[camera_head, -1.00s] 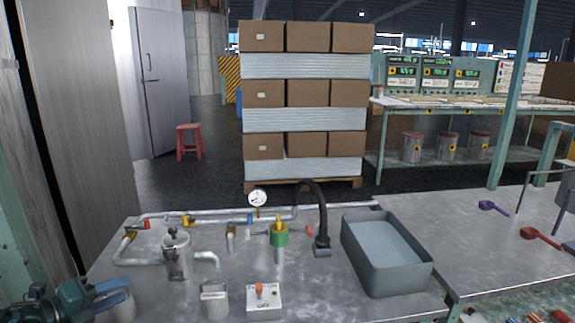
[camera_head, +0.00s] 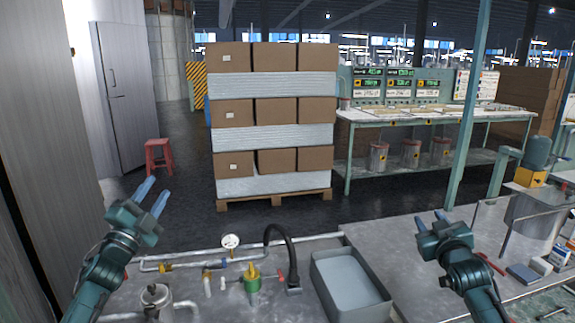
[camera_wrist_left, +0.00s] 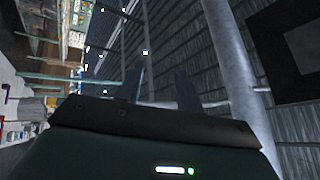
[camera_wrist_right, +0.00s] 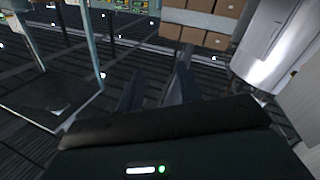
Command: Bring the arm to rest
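My left gripper (camera_head: 157,190) is raised above the left part of the workbench, pointing up and away. Its two blue fingers stand apart with nothing between them. Its fingers also show apart in the left wrist view (camera_wrist_left: 160,78), against the ceiling. My right gripper (camera_head: 430,217) is raised over the right part of the bench, right of the grey basin. Its fingers are apart and empty, and the right wrist view (camera_wrist_right: 156,80) shows the same gap. Neither gripper touches anything that I can see.
The workbench (camera_head: 385,245) holds pipes, a pressure gauge (camera_head: 231,241), a green-and-yellow valve (camera_head: 252,280), a black hose (camera_head: 279,235), a metal pot (camera_head: 156,297) and a grey basin (camera_head: 387,305). A pallet of boxes (camera_head: 275,57) and a red stool (camera_head: 159,154) stand beyond. Metal rails stand at right.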

